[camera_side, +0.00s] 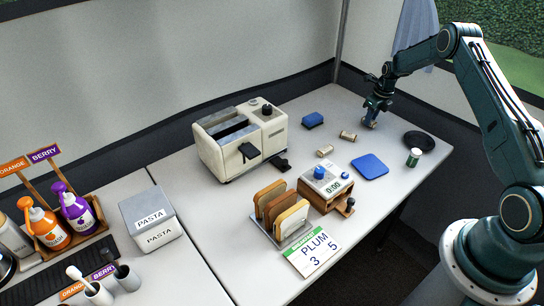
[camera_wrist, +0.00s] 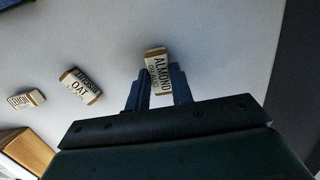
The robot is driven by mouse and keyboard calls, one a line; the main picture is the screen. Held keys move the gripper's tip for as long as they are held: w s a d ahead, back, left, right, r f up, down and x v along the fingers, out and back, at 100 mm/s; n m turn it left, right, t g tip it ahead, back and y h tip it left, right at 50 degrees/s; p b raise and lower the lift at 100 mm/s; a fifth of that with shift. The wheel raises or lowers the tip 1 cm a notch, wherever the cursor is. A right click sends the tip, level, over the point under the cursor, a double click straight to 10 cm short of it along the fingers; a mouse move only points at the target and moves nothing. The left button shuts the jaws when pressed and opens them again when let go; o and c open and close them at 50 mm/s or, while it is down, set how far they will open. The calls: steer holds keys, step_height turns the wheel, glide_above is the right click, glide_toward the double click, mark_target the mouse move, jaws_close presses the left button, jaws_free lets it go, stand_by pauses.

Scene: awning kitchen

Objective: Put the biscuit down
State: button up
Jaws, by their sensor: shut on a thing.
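My gripper (camera_side: 374,108) is at the back right of the white counter, pointing down, shut on a biscuit bar (camera_side: 369,123). In the wrist view the held bar (camera_wrist: 158,68) reads ALMOND and sits between the fingertips of my gripper (camera_wrist: 158,86). I cannot tell whether it touches the counter. An OAT bar (camera_wrist: 80,86) and a LEMON bar (camera_wrist: 26,99) lie apart on the counter to its left. In the side view two loose bars show, one nearer my gripper (camera_side: 348,135) and one farther off (camera_side: 325,151).
A blue square mat (camera_side: 370,166), a dark round dish (camera_side: 419,139) and a green-lidded jar (camera_side: 413,157) lie in front of my gripper. A blue sponge (camera_side: 313,120), a toaster (camera_side: 215,140), a timer box (camera_side: 325,187) and a toast rack (camera_side: 282,228) stand to the left.

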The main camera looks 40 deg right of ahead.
mark_target(374, 123)
steer(key=shift+f, duration=0.3)
steer(key=shift+f, duration=0.15)
steer(key=o, duration=0.9)
steer(key=shift+o, duration=0.2)
step_height(374, 123, up, 12)
steer(key=s, duration=0.1)
steer(key=shift+s, duration=0.4)
